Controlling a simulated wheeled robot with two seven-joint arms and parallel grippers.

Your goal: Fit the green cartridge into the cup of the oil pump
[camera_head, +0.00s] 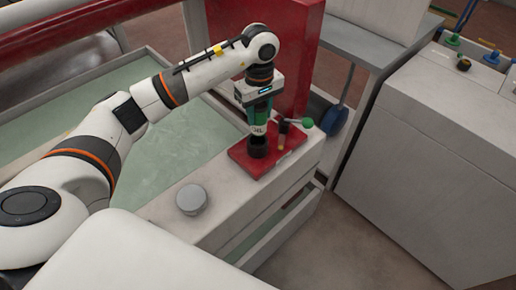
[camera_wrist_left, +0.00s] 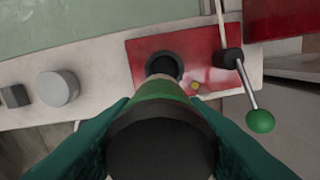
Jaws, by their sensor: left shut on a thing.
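My left gripper (camera_head: 262,112) points down over the red base plate of the oil pump (camera_head: 240,158). It is shut on the green cartridge (camera_wrist_left: 165,92), which has a dark top end and a pale lower band. In the left wrist view the cartridge runs between the two teal fingers (camera_wrist_left: 160,135) toward the black cup (camera_wrist_left: 164,62) of the pump. In the head view the cup (camera_head: 258,148) lies right below the cartridge. I cannot tell whether the cartridge's lower end is inside the cup or just above it. My right gripper is not in view.
A lever with a green ball knob (camera_head: 307,123) stands beside the cup; it also shows in the left wrist view (camera_wrist_left: 260,121). A grey round knob (camera_head: 191,199) sits on the pale ledge. A red upright panel (camera_head: 297,60) rises behind the pump.

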